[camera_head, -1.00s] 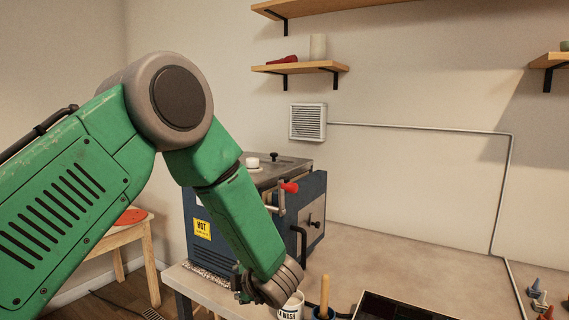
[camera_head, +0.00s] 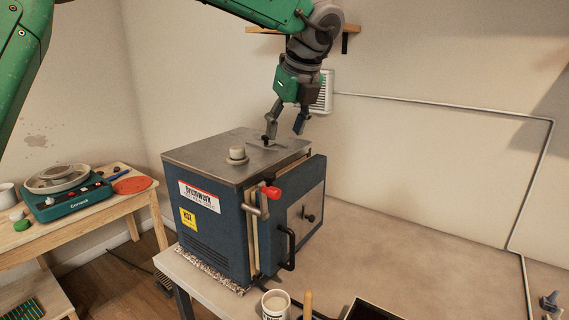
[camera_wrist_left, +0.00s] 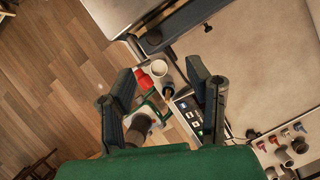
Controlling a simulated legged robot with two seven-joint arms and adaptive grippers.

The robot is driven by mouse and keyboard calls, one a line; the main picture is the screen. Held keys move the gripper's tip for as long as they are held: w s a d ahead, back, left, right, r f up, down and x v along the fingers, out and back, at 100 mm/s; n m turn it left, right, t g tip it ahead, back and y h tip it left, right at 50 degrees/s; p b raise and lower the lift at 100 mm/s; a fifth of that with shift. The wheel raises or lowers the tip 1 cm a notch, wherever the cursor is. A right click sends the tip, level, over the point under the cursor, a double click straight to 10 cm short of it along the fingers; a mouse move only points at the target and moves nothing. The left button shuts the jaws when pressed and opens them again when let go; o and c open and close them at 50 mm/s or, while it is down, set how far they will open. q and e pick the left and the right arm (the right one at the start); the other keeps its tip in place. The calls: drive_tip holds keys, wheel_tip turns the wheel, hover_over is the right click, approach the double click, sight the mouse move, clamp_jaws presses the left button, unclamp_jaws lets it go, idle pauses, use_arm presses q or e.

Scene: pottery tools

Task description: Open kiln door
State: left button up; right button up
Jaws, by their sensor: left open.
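The blue kiln (camera_head: 218,228) stands on the worktable with its grey metal top (camera_head: 210,155). Its door (camera_head: 308,208) is on the right side, with a pale panel and a dark knob. A black bar handle (camera_head: 289,250) and a red-tipped latch lever (camera_head: 270,193) sit by the door's near edge. Pale strips show between door and body; I cannot tell whether the door is ajar. My left gripper (camera_head: 285,128) is open and empty, above the rear right of the kiln top. Its spread fingers also show in the left wrist view (camera_wrist_left: 160,76). My right gripper is out of view.
A white cup (camera_head: 275,304) stands close in front of the handle. A dark tray (camera_head: 371,310) is at the bottom edge. A side table on the left holds a teal pottery wheel (camera_head: 72,197). The worktable right of the kiln (camera_head: 400,265) is clear.

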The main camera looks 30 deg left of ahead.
sight(269, 174)
use_arm(q)
drive_tip(key=x, duration=0.4)
drive_tip(key=p+x, duration=0.1)
drive_tip(key=x, duration=0.3)
drive_tip(key=a+x, duration=0.1)
drive_tip(key=x, duration=0.3)
drive_tip(key=shift+s+a+p, duration=0.15)
drive_tip(key=shift+s+p, duration=0.2)
drive_tip(key=shift+p, duration=0.05)
drive_tip(key=shift+f, duration=0.25)
drive_tip(key=shift+s+d, duration=0.1)
drive_tip(key=shift+d, duration=0.3)
drive_tip(key=shift+d+f, duration=0.2)
drive_tip(key=shift+d, duration=0.2)
drive_tip(key=shift+a, duration=0.45)
drive_tip(key=c, duration=0.8)
drive_tip(key=shift+a, duration=0.3)
clamp_jaws()
drive_tip(key=shift+d, duration=0.1)
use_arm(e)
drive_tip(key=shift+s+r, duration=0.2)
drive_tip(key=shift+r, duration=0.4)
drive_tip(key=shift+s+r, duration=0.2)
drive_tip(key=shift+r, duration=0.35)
